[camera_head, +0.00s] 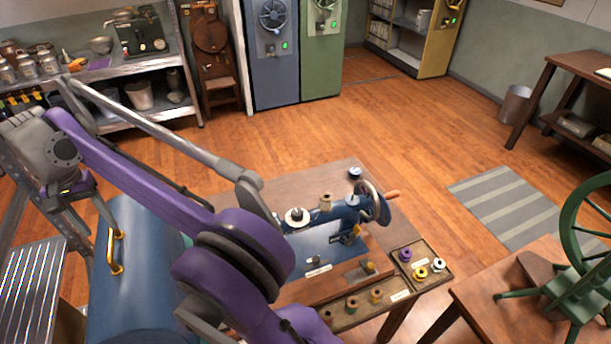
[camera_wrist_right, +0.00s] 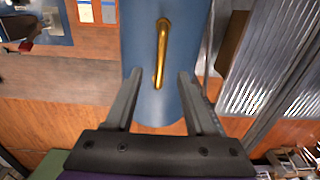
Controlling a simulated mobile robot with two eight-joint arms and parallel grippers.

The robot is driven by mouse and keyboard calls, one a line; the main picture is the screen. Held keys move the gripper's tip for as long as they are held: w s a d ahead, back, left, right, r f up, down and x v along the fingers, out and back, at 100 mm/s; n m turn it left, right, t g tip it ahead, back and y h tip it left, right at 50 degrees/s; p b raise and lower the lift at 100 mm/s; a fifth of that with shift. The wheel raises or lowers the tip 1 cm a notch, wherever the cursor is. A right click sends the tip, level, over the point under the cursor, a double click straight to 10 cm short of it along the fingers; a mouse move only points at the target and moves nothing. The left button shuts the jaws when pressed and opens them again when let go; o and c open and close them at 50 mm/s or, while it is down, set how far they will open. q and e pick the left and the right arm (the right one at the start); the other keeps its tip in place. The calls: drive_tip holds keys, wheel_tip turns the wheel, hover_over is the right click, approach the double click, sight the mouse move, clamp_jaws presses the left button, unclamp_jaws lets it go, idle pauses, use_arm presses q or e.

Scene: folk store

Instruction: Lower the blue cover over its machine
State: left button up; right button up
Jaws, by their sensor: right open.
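The blue machine (camera_head: 330,235) is a sewing machine with a handwheel, standing uncovered on a wooden table. The blue cover (camera_head: 140,270) is a rounded shell with a gold handle (camera_head: 115,252), at the left of the machine and partly behind my purple right arm. My right gripper (camera_head: 82,238) is beside the handle at the cover's left. In the right wrist view my right gripper (camera_wrist_right: 158,85) is open, its fingers on either side of the near end of the gold handle (camera_wrist_right: 162,45). I cannot tell whether they touch it. My left gripper is not in view.
A tray (camera_head: 372,302) of thread spools lies at the table's front right edge. A ridged metal surface (camera_head: 30,285) is left of the cover. A second table (camera_head: 500,300) with a green spinning wheel (camera_head: 580,265) stands at right. The floor behind is mostly clear.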

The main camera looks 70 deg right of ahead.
sight(110, 241)
wheel_tip(110, 241, down, 6)
drive_tip(key=b, duration=0.3)
drive_tip(key=shift+r+b, duration=0.2)
drive_tip(key=shift+b, duration=0.2)
drive_tip(key=shift+r, duration=0.2)
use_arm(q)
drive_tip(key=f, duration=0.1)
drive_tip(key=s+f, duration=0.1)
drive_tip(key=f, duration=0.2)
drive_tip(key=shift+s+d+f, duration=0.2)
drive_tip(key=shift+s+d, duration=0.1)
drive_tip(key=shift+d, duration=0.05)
use_arm(e)
drive_tip(key=shift+f, duration=0.1)
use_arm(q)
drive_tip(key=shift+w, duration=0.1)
use_arm(e)
drive_tip(key=shift+w, duration=0.1)
clamp_jaws()
use_arm(q)
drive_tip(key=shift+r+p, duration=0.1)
drive_tip(key=shift+p, duration=0.2)
